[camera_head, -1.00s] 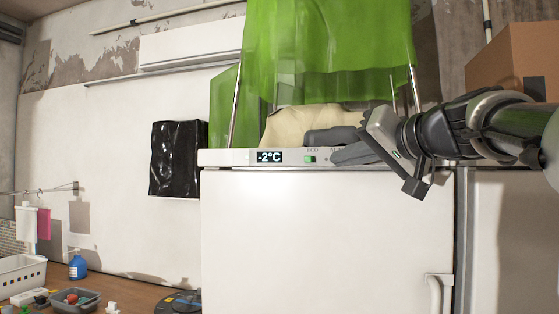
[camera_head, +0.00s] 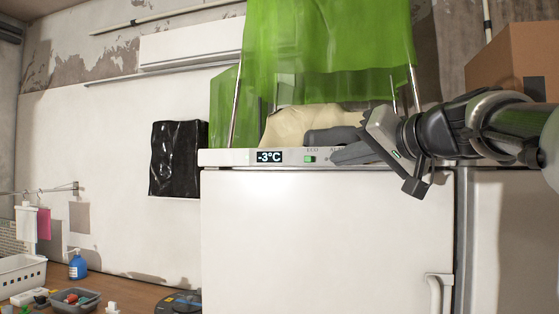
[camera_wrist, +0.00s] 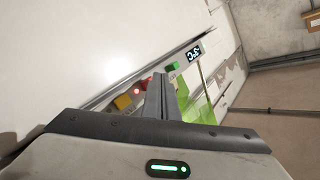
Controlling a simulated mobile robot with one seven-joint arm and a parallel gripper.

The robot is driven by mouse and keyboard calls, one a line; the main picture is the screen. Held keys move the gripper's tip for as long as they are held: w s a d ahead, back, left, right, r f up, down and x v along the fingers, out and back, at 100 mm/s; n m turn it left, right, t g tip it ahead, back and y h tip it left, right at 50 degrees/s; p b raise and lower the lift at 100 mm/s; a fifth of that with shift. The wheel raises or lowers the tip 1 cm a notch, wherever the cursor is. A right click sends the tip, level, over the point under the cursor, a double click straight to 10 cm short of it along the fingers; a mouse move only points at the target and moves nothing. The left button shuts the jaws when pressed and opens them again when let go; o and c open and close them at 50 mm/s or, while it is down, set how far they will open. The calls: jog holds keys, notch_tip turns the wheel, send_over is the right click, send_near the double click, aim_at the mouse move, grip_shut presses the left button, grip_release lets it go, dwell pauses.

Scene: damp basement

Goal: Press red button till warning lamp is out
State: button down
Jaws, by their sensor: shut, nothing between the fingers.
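A white freezer (camera_head: 325,235) carries a control strip along its top edge. Its display (camera_head: 269,157) reads -3°C, beside a green switch (camera_head: 309,158). My gripper (camera_head: 335,156) is shut, with its fingertips at the strip right of the green switch. In the wrist view the closed fingers (camera_wrist: 158,82) reach the strip over a red part (camera_wrist: 148,82), likely the red button, mostly hidden by them. A small glowing red lamp (camera_wrist: 137,91) shows beside it, then a yellow part (camera_wrist: 122,102). I cannot tell if the fingertips press the button.
Green translucent sheeting (camera_head: 325,40) and a beige bundle (camera_head: 305,120) are on top of the freezer. A cardboard box (camera_head: 510,62) stands at the right behind my arm. A wooden counter (camera_head: 130,290) with a basket and bottle is at the lower left.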

jog(key=shift+w+d, duration=0.1)
jog(key=shift+w, duration=0.3)
jog(key=shift+w+d, duration=0.1)
jog(key=shift+w, duration=0.15)
dwell(0.4)
jog(key=shift+s, duration=0.15)
jog(key=shift+s+a+b, duration=0.25)
jog(key=shift+s+b, duration=0.25)
jog(key=shift+s, duration=0.05)
jog(key=shift+s, duration=0.1)
jog(key=s+a+b, duration=0.2)
jog(key=s, duration=0.4)
jog(key=shift+w+d, duration=0.1)
jog(key=shift+w, duration=0.05)
dwell(0.3)
